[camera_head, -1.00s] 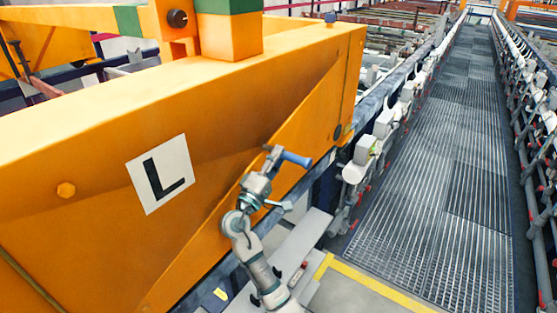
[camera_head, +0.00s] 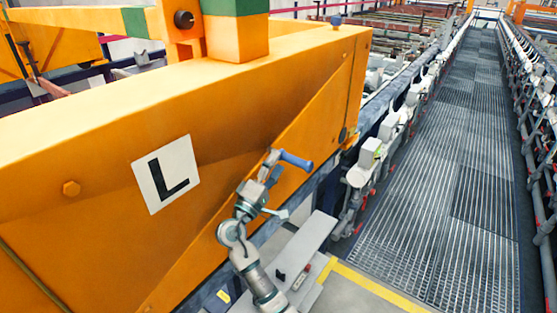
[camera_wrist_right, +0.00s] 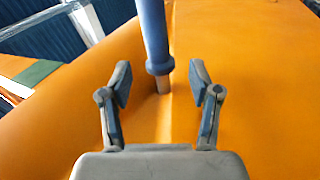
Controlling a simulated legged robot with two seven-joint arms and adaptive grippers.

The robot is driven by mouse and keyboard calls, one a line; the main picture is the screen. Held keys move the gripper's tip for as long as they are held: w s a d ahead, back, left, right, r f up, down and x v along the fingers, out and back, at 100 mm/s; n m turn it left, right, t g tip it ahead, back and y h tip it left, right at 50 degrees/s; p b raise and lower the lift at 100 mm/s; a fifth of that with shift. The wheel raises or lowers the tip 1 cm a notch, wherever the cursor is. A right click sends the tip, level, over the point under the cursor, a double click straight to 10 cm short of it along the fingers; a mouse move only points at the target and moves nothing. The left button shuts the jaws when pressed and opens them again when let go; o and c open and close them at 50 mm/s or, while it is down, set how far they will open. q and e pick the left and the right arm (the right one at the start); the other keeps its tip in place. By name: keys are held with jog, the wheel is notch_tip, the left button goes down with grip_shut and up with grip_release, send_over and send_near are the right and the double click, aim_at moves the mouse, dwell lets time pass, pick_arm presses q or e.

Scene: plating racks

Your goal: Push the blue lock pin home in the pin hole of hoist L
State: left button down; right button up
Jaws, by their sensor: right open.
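The blue lock pin (camera_head: 296,160) juts out from the orange side panel of hoist L (camera_head: 95,130), which bears a white "L" plate (camera_head: 167,175). In the right wrist view the pin (camera_wrist_right: 153,35) has a blue collar. A short bare metal shank (camera_wrist_right: 163,85) shows between the collar and the orange face; the hole itself is hidden. My right gripper (camera_head: 277,182) is beside the pin in the head view. In the wrist view the open fingers (camera_wrist_right: 160,82) stand either side of the pin's line, with no finger visibly touching it. My left gripper is not in view.
A grated walkway (camera_head: 440,200) runs away on the right, lined by rails with white fittings (camera_head: 362,172). A yellow floor line (camera_head: 375,285) edges the walkway's near end.

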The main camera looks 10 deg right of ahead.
jog(key=v, duration=0.9)
jog(key=shift+s+a+f, duration=0.2)
jog(key=shift+a, duration=0.15)
